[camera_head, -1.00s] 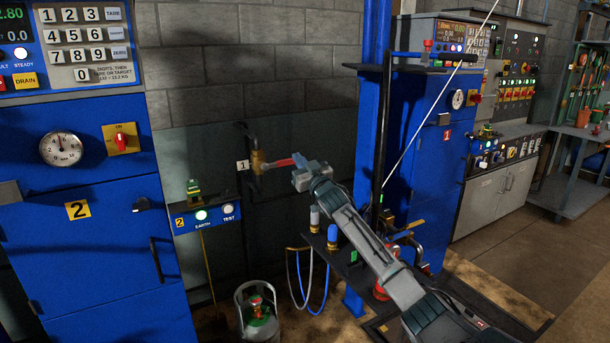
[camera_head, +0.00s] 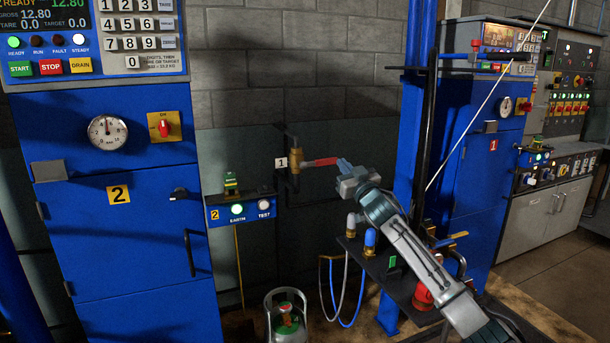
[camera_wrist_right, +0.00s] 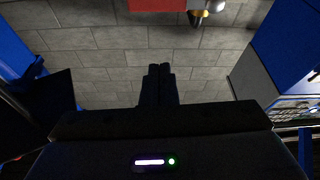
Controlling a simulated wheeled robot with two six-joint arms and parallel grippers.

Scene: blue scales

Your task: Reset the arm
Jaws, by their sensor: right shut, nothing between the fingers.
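My right arm reaches in from the lower right in the head view. Its gripper (camera_head: 344,165) is shut and empty, at the right end of the red valve handle (camera_head: 321,162). The handle lies nearly level on a brass valve (camera_head: 294,158) beside the label 1 on the wall. I cannot tell from the head view whether the fingers touch the handle. In the right wrist view the shut fingers (camera_wrist_right: 160,70) point at the block wall, and a red part (camera_wrist_right: 155,5) shows apart from them at the top edge. My left gripper is not in view.
A blue cabinet marked 2 (camera_head: 142,235) stands at left, another marked 1 (camera_head: 485,170) at right. A blue post (camera_head: 415,115) and black upright stand behind my arm. A gas cylinder (camera_head: 286,320) stands below, near blue and grey hoses (camera_head: 347,300).

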